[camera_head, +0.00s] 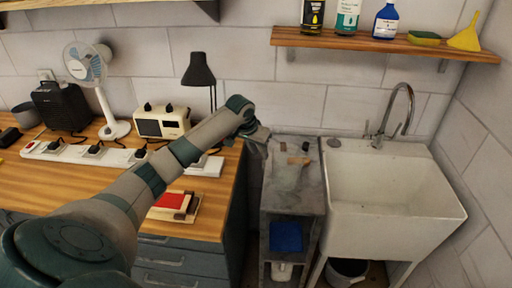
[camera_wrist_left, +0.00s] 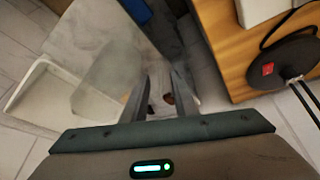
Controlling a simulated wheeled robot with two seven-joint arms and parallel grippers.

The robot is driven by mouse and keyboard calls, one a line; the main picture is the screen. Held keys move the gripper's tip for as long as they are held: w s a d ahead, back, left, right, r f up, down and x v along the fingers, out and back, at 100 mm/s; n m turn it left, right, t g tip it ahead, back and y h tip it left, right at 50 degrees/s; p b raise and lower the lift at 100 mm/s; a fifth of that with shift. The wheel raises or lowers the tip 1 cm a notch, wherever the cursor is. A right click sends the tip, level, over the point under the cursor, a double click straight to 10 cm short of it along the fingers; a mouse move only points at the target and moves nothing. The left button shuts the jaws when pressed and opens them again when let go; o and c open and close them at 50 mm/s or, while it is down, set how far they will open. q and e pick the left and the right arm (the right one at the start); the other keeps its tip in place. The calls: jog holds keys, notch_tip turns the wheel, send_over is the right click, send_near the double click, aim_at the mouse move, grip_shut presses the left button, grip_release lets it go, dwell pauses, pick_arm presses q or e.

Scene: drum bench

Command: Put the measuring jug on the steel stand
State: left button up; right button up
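The steel stand (camera_head: 281,206) is a narrow grey unit between the desk and the sink, with a flat top and open shelves. A small wooden piece (camera_head: 299,161) lies on its top. I cannot pick out the measuring jug with certainty. A translucent grey shape (camera_wrist_left: 105,76) left of my fingers in the left wrist view may be it. My left gripper (camera_head: 261,135) is at the back left of the stand's top. In the left wrist view its fingers (camera_wrist_left: 160,85) are apart, with small brownish things visible between them. My right gripper is out of view.
A white sink (camera_head: 390,190) with a curved tap (camera_head: 400,110) stands right of the stand. The wooden desk (camera_head: 60,186) at left carries a black lamp (camera_head: 198,72), a cream device (camera_head: 162,121) and a fan (camera_head: 85,64). A blue item (camera_head: 286,236) sits on a stand shelf.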

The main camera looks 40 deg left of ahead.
pick_arm(q)
jog(key=shift+b+v, duration=0.45)
jog(key=shift+v, duration=1.95)
